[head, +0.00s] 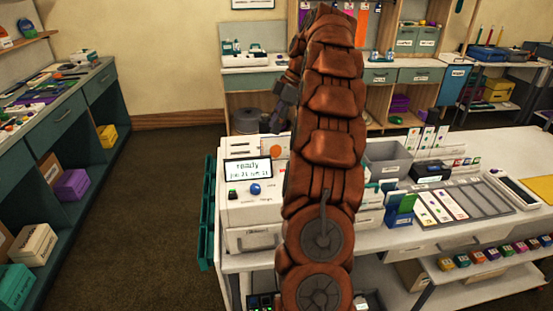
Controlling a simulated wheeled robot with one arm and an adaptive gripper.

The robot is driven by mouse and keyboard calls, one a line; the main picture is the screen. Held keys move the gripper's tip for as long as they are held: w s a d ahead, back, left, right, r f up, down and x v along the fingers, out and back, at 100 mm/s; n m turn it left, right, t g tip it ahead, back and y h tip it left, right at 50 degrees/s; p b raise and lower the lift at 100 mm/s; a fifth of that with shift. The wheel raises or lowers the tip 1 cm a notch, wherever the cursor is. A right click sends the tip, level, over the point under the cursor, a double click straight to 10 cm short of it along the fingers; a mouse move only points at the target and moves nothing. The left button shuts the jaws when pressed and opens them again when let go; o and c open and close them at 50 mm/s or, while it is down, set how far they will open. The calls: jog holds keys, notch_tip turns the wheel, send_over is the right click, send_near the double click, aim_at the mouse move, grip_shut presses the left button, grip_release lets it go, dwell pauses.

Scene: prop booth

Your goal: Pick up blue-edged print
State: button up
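My brown segmented arm rises through the middle of the head view and hides part of the white table behind it. A dark grey piece at its far end, left of the arm, seems to be my gripper (282,108); its fingers are too small and hidden to read. It is above and behind the white machine. Several prints (436,206) with coloured marks lie in the left slots of a grey slotted tray (488,197). Other cards (425,138) stand upright behind. I cannot make out which print has a blue edge.
A white machine (252,205) with a lit screen (248,171) stands at the table's left end. A grey bin (388,157) and a blue holder (400,212) stand right of my arm. A teal bench (75,118) lines the left; the dark floor (160,200) between is clear.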

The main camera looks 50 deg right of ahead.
aim_at(274, 145)
jog(key=f, duration=0.1)
jog(key=d+f+b, duration=0.1)
jog(key=f, duration=0.1)
jog(key=shift+d+b, duration=0.25)
jog(key=shift+b, duration=0.05)
jog(key=shift+p+x, duration=1.3)
jog(key=shift+x, duration=0.9)
jog(key=shift+w+a+f, duration=0.1)
jog(key=shift+f, duration=0.15)
jog(key=shift+f+b, duration=0.3)
jog(key=shift+b, duration=0.45)
jog(key=shift+c, duration=0.4)
grip_shut()
